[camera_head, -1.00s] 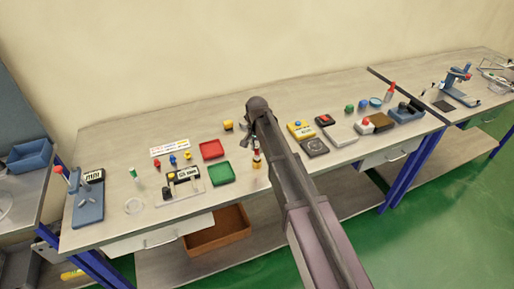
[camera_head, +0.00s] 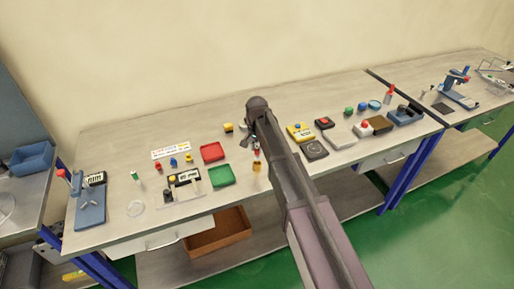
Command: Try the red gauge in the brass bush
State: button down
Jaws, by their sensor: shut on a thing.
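The brass bush (camera_head: 257,167) is a small yellow-gold block near the bench's front edge, right of the green tray. The red gauge (camera_head: 257,152) is a small red piece just above the bush in the picture, at my gripper. My gripper (camera_head: 256,146) is shut on the red gauge, with its fingers mostly hidden behind my arm. The picture is too small to tell whether the gauge's lower end is inside the bush or just above it.
A yellow box (camera_head: 299,140) and black scale (camera_head: 315,157) are to the right.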

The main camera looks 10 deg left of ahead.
jog(key=shift+r+p, duration=1.65)
jog(key=shift+r, duration=0.1)
